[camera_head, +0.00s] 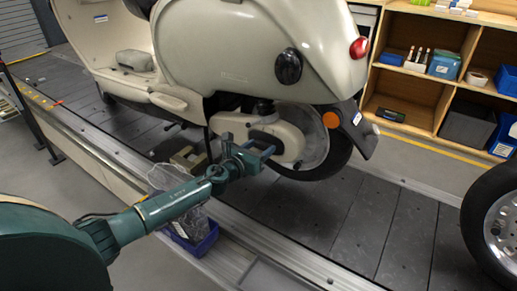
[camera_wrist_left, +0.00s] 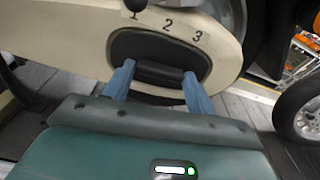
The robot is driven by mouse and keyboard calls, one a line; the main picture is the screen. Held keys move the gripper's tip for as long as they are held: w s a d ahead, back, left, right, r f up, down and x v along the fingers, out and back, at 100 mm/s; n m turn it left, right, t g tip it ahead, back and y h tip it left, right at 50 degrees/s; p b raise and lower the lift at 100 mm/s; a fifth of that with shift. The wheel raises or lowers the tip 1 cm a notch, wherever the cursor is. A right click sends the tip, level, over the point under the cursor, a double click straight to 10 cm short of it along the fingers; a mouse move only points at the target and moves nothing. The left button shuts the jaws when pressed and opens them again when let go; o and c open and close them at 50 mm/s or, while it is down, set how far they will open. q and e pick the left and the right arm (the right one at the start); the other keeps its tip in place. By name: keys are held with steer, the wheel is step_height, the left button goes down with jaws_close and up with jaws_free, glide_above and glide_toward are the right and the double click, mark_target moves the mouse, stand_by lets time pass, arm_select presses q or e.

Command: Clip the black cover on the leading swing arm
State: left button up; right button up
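The cream swing arm (camera_head: 283,139) is beside the rear wheel of a cream scooter in the head view. In the left wrist view the swing arm (camera_wrist_left: 85,38) fills the top and carries the numbers 1, 2 and 3. The black cover (camera_wrist_left: 150,47) shows as a dark oval against it, with a raised black bar between my fingers. My left gripper (camera_head: 268,152) is at the swing arm. In the left wrist view its two blue fingers (camera_wrist_left: 159,82) stand at the bar's two ends and appear closed on it. I cannot tell whether the cover is seated. My right gripper is not in view.
The scooter body (camera_head: 235,45) overhangs from above. A blue bin (camera_head: 192,238) with clear bags stands below my left arm. Another wheel (camera_head: 497,225) is at the right. Wooden shelves (camera_head: 420,90) stand behind. The dark conveyor slats (camera_head: 350,225) between the wheels are clear.

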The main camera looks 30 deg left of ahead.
arm_select(q)
steer(key=o, duration=0.5)
steer(key=shift+s+a, duration=0.1)
steer(key=shift+s, duration=0.15)
steer(key=shift+s+a+r+p, duration=0.25)
steer(key=shift+s+a+r, duration=0.05)
steer(key=shift+s, duration=1.75)
steer(key=shift+s+a+r+p, duration=0.25)
steer(key=shift+s+a+p, duration=0.05)
steer(key=shift+s, duration=1.75)
steer(key=shift+s+a+r+p, duration=0.25)
steer(key=shift+s+a+r, duration=0.05)
steer(key=shift+s, duration=1.75)
steer(key=shift+s, duration=0.1)
